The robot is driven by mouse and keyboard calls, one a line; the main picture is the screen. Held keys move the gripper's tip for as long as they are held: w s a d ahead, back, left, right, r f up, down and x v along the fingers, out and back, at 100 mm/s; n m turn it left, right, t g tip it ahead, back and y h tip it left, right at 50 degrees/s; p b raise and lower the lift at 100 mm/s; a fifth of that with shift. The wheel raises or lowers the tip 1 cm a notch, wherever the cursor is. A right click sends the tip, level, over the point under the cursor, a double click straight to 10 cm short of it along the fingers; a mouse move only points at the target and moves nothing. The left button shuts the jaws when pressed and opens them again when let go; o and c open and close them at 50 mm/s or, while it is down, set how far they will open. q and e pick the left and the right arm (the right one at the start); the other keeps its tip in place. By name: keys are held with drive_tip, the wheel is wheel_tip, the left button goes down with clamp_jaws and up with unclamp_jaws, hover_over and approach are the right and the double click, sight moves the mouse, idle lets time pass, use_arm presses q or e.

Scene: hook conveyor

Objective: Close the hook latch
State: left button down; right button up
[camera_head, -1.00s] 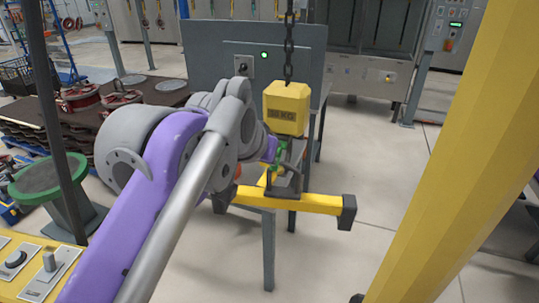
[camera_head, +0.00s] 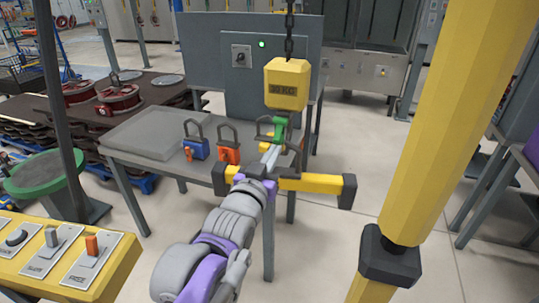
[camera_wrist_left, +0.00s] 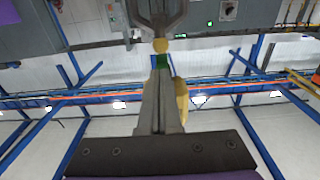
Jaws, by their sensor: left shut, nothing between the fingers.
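A yellow weight block (camera_head: 287,84) hangs on a dark chain in the head view. A green part (camera_head: 280,130), perhaps the latch, shows just below it, with dark metal around it; the hook's shape is mostly hidden. A yellow bar (camera_head: 318,183) with dark end caps is below. My left gripper (camera_head: 271,153) is shut and empty, its tips close under the green part; I cannot tell if they touch. In the left wrist view the gripper fingers (camera_wrist_left: 158,90) point up toward a small green part (camera_wrist_left: 157,66) and a forked grey piece (camera_wrist_left: 155,15). My right gripper is not in view.
A blue shackle block (camera_head: 197,148) and an orange one (camera_head: 229,151) stand on the grey table (camera_head: 150,160) to the left. A yellow post (camera_head: 430,120) rises at the right. A yellow control panel (camera_head: 60,255) is at front left.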

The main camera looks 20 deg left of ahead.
use_arm(q)
drive_tip(key=shift+w+f+t+b, duration=0.25)
drive_tip(key=shift+f+t+b, duration=0.15)
drive_tip(key=shift+t, duration=0.25)
drive_tip(key=shift+w+f+t+b, duration=0.25)
drive_tip(key=shift+f+t, duration=0.25)
drive_tip(key=shift+t, duration=0.15)
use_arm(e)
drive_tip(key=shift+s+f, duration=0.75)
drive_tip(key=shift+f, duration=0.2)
use_arm(q)
drive_tip(key=shift+w, duration=0.1)
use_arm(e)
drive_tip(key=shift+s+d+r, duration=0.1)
